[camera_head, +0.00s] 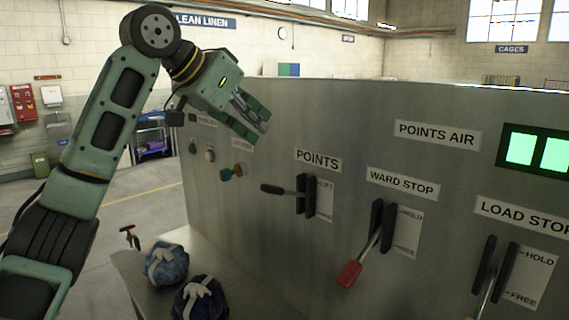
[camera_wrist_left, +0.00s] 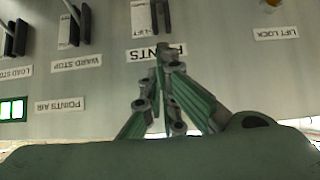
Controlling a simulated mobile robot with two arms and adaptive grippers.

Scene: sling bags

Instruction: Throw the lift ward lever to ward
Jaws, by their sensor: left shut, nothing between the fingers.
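The lever under the POINTS sign (camera_head: 318,160) has a black handle (camera_head: 272,189) that sticks out to the left from its dark slotted housing (camera_head: 306,194). The plate (camera_head: 325,200) beside it reads LIFT near its top; its lower word is too small to read. My left gripper (camera_head: 262,122) is shut and empty, above and left of the POINTS sign, apart from the lever. In the left wrist view, upside down, the shut fingers (camera_wrist_left: 160,52) overlap the POINTS sign (camera_wrist_left: 143,54), and the LIFT plate (camera_wrist_left: 140,18) shows beyond. The lever handle is not clear there. My right gripper is not in view.
The WARD STOP lever with a red handle (camera_head: 349,274) and the LOAD STOP lever (camera_head: 487,285) stand to the right on the metal panel (camera_head: 270,240). A knob (camera_head: 232,172) sits to the left. Two blue bags (camera_head: 166,267) (camera_head: 201,300) lie on a ledge below.

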